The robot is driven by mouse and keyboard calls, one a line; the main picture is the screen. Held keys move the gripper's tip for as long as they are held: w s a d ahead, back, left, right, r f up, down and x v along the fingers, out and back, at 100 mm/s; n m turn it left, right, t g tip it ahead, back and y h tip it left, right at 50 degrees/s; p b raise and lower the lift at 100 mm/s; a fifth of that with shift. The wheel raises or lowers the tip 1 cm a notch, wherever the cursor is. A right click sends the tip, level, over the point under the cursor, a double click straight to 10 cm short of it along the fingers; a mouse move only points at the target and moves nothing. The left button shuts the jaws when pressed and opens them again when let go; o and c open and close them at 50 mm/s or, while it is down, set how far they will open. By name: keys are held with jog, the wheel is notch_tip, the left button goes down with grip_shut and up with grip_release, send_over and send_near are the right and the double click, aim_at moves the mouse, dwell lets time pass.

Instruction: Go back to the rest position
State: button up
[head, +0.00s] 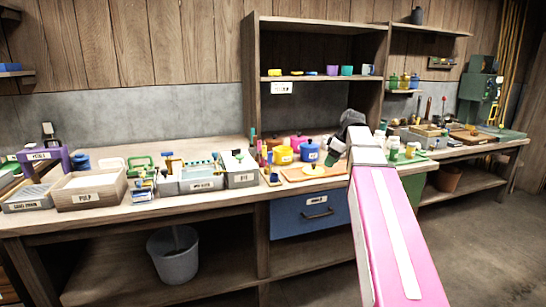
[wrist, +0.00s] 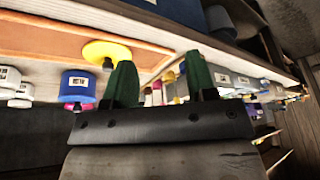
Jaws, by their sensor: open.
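My gripper (wrist: 162,82) shows in the wrist view with its two green fingers apart and nothing between them. In the head view its dark green end (head: 335,152) is partly hidden behind my pink arm, above the workbench near the orange board (head: 296,175). A yellow round piece (head: 314,170) lies on that board; in the wrist view the yellow piece (wrist: 108,52) appears just left of the left finger. The wrist view is strongly tilted, so I cannot tell the exact height of the fingers above the board.
A blue pot (head: 309,154) and a yellow pot (head: 282,156) stand behind the board. Trays, including one labelled pulp (head: 88,195), and a grey box (head: 240,179) fill the bench to the left. A shelf (head: 315,78) with cups rises behind. The floor (head: 480,230) at right is clear.

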jog(key=s+a+f+m+h, duration=0.1)
jog(key=s+f+m, duration=0.3)
jog(key=f, duration=0.8)
jog(key=s+a+f+m+g+h, duration=0.1)
jog(key=s+f+m, duration=0.2)
jog(key=s+f, duration=0.5)
jog(key=s+a+f+m+g+h, duration=0.1)
jog(key=s+f+m, duration=0.3)
jog(key=f, duration=1.2)
jog(key=s+a, duration=0.1)
jog(key=s, duration=0.1)
jog(key=shift+s+f+m+h, duration=0.3)
jog(key=shift+s+h, duration=0.05)
jog(key=shift+h, duration=0.05)
